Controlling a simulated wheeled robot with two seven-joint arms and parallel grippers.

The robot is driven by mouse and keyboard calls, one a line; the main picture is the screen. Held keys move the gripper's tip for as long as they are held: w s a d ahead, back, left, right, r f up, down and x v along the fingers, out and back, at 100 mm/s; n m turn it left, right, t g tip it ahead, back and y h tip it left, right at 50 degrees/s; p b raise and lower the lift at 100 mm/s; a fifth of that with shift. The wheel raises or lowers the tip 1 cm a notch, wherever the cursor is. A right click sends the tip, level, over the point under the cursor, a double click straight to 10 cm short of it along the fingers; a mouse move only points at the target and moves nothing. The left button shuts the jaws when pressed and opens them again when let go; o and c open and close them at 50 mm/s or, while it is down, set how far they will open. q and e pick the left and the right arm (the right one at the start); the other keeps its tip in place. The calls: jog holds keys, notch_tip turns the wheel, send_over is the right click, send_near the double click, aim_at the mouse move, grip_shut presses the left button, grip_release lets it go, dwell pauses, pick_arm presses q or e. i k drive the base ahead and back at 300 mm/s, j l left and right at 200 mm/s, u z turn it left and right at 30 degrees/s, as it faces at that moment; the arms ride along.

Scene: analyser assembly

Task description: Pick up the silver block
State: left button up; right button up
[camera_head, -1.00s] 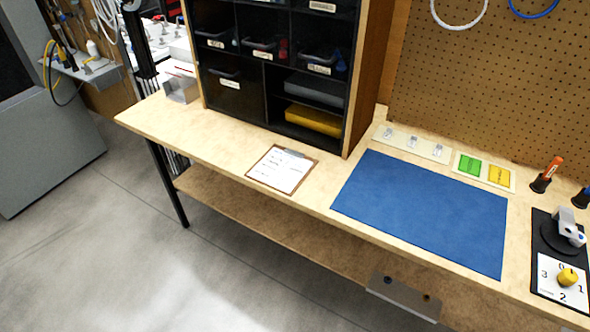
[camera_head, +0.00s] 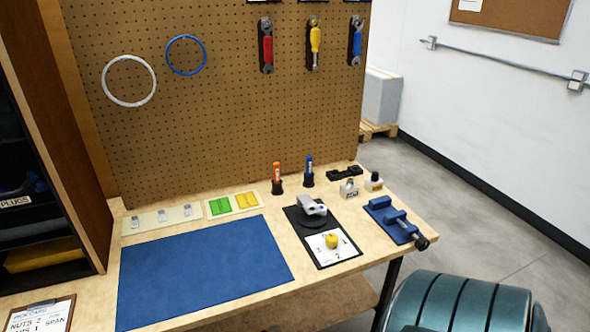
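A silver-grey block (camera_head: 311,206), with a rounded shape and a dark spot on it, rests on a round black base (camera_head: 312,221). The base sits on a black board (camera_head: 291,217) on the right part of the workbench. A yellow knob-like piece (camera_head: 332,240) sits in front of it on a white numbered card (camera_head: 319,252). Neither of my grippers is in view.
A blue mat (camera_head: 200,270) covers the bench left of the board. A blue vise (camera_head: 392,217) stands at the right end. Orange (camera_head: 277,173) and blue (camera_head: 309,168) upright tools stand behind.

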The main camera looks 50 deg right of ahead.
aim_at(370, 186)
jog(key=z, duration=2.15)
